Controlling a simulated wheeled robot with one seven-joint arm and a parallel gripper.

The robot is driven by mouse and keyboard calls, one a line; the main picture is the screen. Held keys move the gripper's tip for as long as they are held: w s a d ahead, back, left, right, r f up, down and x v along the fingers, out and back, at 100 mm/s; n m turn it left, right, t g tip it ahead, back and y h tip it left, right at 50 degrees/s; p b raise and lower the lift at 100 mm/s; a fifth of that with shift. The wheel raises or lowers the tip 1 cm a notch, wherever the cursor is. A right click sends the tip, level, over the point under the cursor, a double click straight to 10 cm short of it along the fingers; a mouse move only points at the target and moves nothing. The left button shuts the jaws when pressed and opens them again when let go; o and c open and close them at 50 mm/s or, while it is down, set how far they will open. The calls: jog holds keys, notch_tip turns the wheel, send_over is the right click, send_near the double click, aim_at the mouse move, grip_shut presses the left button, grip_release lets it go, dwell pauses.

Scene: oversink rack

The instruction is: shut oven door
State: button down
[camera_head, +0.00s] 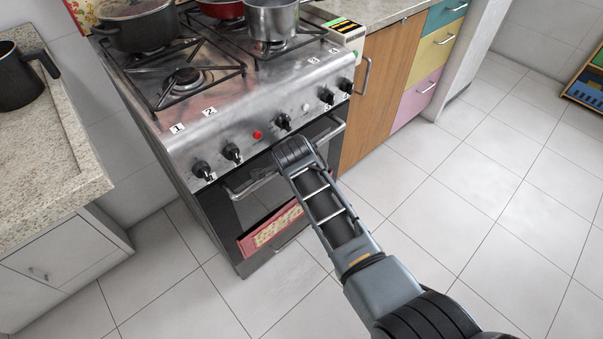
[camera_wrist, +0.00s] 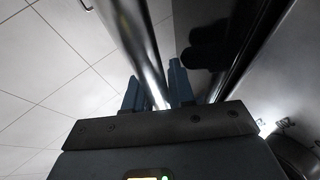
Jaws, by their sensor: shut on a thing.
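The oven door (camera_head: 240,213) is a dark panel below the stove's control knobs. It stands upright or nearly so, close to the stove front; whether it sits fully flush I cannot tell. Its metal bar handle (camera_head: 332,130) runs across the top of the door. My gripper (camera_head: 281,158) reaches the handle near its middle and covers part of it. In the wrist view my gripper's two dark fingers (camera_wrist: 155,86) lie on either side of the shiny handle bar (camera_wrist: 138,45), shut on it. The dark door surface (camera_wrist: 195,20) is just to the right.
The stove (camera_head: 215,127) carries a dark pot (camera_head: 140,27) and a steel pot (camera_head: 271,20). A pink patterned cloth (camera_head: 270,229) is low on the oven front. A granite counter (camera_head: 55,150) stands left, wooden cabinets (camera_head: 378,85) right. The tiled floor (camera_head: 470,180) is clear.

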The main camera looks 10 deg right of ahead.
jog(key=shift+w+a+f, duration=0.1)
jog(key=shift+f, duration=0.05)
jog(key=c, duration=1.1)
grip_release()
jog(key=shift+o, duration=0.2)
jog(key=p+v, duration=0.1)
jog(key=v, duration=0.7)
